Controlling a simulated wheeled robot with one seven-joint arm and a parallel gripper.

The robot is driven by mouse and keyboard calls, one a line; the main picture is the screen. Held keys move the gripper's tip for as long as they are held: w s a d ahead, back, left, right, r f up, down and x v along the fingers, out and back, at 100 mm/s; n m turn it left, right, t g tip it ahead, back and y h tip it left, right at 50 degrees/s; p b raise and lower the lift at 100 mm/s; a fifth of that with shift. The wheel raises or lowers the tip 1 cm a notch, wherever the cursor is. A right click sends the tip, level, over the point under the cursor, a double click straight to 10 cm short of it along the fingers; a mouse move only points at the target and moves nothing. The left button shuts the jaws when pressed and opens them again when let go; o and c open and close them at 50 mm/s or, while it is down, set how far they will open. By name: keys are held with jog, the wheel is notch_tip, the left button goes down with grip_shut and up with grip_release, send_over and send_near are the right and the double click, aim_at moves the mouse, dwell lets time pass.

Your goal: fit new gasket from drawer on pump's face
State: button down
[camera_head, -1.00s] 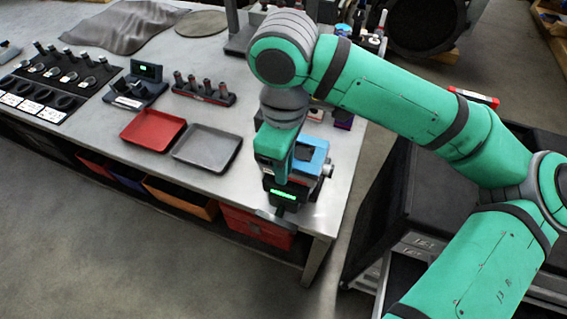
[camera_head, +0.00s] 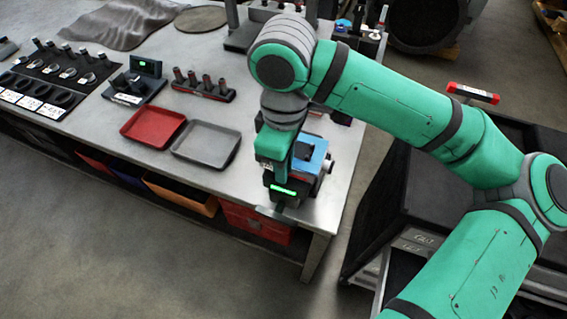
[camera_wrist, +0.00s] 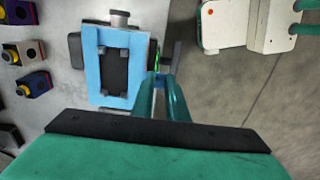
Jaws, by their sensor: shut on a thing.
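The pump (camera_head: 316,158) stands near the table's front right corner and shows a blue body. In the wrist view the pump (camera_wrist: 93,87) shows a blue frame around a dark rectangular middle with small dark lugs. My gripper (camera_wrist: 166,80) is beside the pump's right edge, its teal fingers close together. A thin dark plate (camera_wrist: 178,55), seen nearly edge-on, is at the fingertips; it looks like the gasket. In the head view my gripper (camera_head: 279,203) points down at the pump's near side, and the thin plate (camera_head: 270,213) shows there. The exact grip is too small to see.
A grey tray (camera_head: 207,144) and a red tray (camera_head: 153,127) lie left of the pump. A red drawer (camera_head: 255,222) is under the table's front edge. A dark cart (camera_head: 430,200) stands at right. Blue and yellow switch boxes (camera_wrist: 35,84) show at left in the wrist view.

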jog(key=c, duration=1.7)
grip_release()
jog(key=shift+o, duration=0.2)
notch_tip(320, 180, up, 11)
